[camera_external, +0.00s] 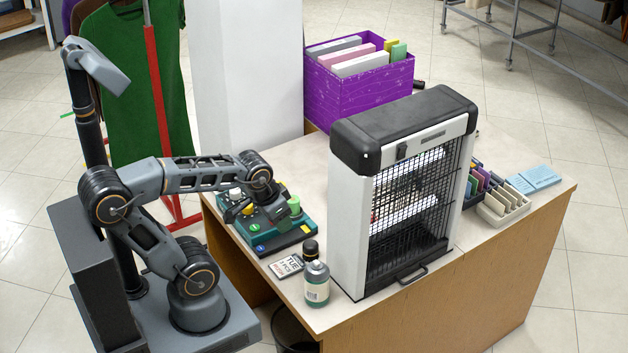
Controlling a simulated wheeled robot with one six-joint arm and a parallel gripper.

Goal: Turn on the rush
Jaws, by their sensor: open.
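A teal control box (277,238) with a dark base sits on the left part of the counter. It carries a white knob (235,194), a green upright knob (294,205), a round green mark (255,227) and small yellow and blue patches. I cannot read any "rush" label or tell which control it is. My gripper (236,212) is open and low over the left part of the box. My wrist and gripper hide part of the panel, and I cannot tell if the fingers touch it.
A large black-and-white caged appliance (347,220) stands to the right. A purple bin (345,100) of folders is behind. Small trays (503,207) lie at the far right.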

